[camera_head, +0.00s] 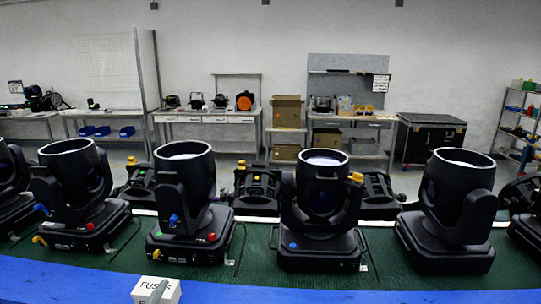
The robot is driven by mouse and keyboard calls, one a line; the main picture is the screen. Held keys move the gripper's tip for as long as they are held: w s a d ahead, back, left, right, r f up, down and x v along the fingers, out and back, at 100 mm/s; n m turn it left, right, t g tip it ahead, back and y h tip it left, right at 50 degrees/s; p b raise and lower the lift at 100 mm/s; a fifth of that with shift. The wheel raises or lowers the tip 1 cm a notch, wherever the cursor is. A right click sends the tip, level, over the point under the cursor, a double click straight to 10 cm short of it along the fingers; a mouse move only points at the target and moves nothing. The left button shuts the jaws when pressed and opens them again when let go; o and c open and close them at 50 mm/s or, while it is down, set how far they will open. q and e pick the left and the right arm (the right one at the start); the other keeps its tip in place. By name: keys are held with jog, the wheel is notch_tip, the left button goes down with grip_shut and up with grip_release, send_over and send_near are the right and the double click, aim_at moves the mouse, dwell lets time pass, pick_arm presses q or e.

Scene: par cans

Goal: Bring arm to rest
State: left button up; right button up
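Neither of my arms nor grippers shows in the head view. Several black par cans stand upright in a row on a green mat (262,264). One at the left (75,190) has a blue knob and a red knob. One left of the middle (187,200) has a blue knob, a red button and a yellow part. One right of the middle (320,205) has a blue dot on its base and a yellow knob. One at the right (455,205) shows no coloured knob. The picture's edges cut off further ones.
A white box (155,291) marked with partly hidden lettering sits at the front edge on a blue strip (320,296). Black devices with yellow parts (257,190) stand behind the row. Workbenches (210,118), a black case (430,138) and shelves (518,120) stand far back.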

pick_arm(q)
jog(key=s+a+f+n+g+y, duration=0.3)
jog(key=s+f+n+g, duration=0.2)
jog(key=f, duration=0.4)
jog(key=s+a+f+n+g, duration=0.1)
jog(key=s+f+n+g, duration=0.5)
jog(key=s+f+g, duration=0.75)
jog(key=s+f+t, duration=0.1)
jog(key=s+f, duration=0.1)
jog(key=f, duration=1.3)
jog(key=s+f+t, duration=0.1)
jog(key=s+f, duration=0.2)
jog(key=f, duration=1.1)
jog(key=s+a+f+m+g, duration=0.1)
jog(key=s+a+f, duration=0.2)
jog(key=s+f, duration=1.6)
notch_tip(320, 180, down, 3)
jog(key=shift+s+a+r, duration=0.15)
jog(key=shift+s+a, duration=0.05)
jog(key=shift+s, duration=0.05)
